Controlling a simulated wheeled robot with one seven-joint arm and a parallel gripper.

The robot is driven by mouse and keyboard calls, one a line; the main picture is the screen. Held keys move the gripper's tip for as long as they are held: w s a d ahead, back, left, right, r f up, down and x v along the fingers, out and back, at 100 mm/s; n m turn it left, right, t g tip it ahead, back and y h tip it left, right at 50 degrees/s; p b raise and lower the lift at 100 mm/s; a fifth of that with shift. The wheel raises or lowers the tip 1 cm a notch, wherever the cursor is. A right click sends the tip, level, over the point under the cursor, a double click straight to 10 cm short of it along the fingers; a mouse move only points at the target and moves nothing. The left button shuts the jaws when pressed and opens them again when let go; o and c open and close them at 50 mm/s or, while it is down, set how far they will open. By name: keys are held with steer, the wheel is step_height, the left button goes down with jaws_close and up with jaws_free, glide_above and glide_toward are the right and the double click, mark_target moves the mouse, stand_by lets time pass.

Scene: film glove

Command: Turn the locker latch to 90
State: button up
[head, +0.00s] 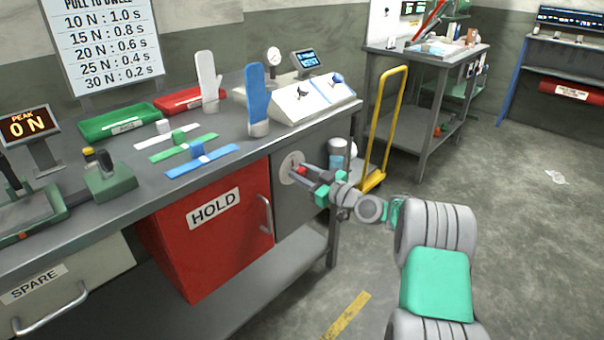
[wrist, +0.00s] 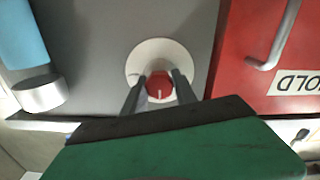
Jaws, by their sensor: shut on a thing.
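The locker latch is a red knob (wrist: 160,85) on a pale round plate (wrist: 150,52), set in a grey locker door (wrist: 95,50). In the head view the knob (head: 301,170) shows between my fingers, with the plate (head: 288,167) behind it. My gripper (wrist: 159,82) is shut on the knob, one finger on each side. A pale mark shows on the knob's face in the wrist view. The knob's exact angle cannot be read. In the head view my gripper (head: 302,172) reaches the door from the right.
A red HOLD locker (head: 215,225) with a handle (head: 266,214) is left of the grey door. The bench top (head: 120,170) above carries trays, coloured strips and upright glove forms. A yellow trolley handle (head: 402,95) stands behind my arm. The floor at right is mostly clear.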

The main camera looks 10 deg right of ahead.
jaws_close()
steer(key=shift+m, duration=0.5)
steer(key=m, duration=0.2)
steer(key=shift+m, duration=0.4)
steer(key=m, duration=0.3)
steer(key=shift+m, duration=0.4)
steer(key=m+p, duration=0.2)
steer(key=m, duration=0.3)
steer(key=shift+r, duration=0.1)
steer(key=m+p, duration=0.2)
steer(key=m, duration=0.3)
steer(key=shift+d, duration=0.1)
steer(key=shift+m+p, duration=0.3)
